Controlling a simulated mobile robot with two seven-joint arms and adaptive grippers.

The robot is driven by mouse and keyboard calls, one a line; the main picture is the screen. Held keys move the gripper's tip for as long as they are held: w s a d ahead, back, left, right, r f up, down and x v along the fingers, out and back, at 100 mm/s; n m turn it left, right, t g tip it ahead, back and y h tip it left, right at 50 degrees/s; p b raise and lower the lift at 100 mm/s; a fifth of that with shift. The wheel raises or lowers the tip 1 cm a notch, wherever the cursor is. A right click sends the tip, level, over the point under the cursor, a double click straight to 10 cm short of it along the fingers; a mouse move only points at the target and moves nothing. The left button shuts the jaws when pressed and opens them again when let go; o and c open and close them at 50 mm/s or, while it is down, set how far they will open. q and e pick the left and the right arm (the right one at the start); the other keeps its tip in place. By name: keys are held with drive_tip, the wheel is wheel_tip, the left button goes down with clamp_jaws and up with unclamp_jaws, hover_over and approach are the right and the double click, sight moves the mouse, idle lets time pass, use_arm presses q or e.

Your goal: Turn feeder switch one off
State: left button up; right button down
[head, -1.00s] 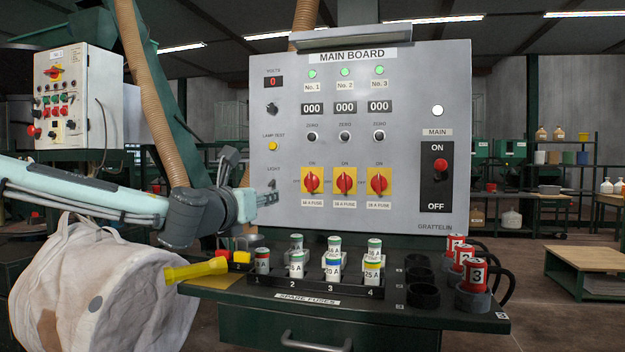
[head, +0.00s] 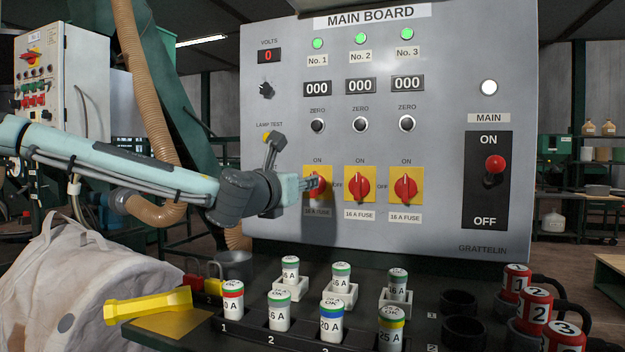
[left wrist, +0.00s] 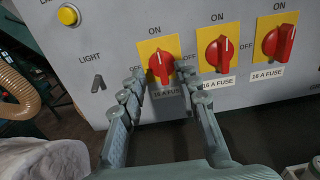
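Feeder switch one is a red knob on a yellow plate (head: 320,171) marked ON and OFF, leftmost of three on the main board. In the left wrist view its knob (left wrist: 161,68) points roughly up toward ON. My left gripper (head: 316,184) is at this switch, coming from the left and partly covering it in the head view. In the left wrist view its fingers (left wrist: 161,76) are apart, one on each side of the knob; whether they touch it I cannot tell. My right gripper is not in view.
Feeder switches two (head: 360,186) and three (head: 405,187) sit close to the right, both upright. The main lever (head: 495,165) is up, near ON. Spare fuses (head: 331,320) stand on the shelf below.

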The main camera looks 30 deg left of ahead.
use_arm(q)
drive_tip(key=x, duration=0.5)
drive_tip(key=shift+w+a, duration=0.1)
drive_tip(key=shift+w, duration=0.2)
drive_tip(key=shift+c, duration=0.6)
clamp_jaws()
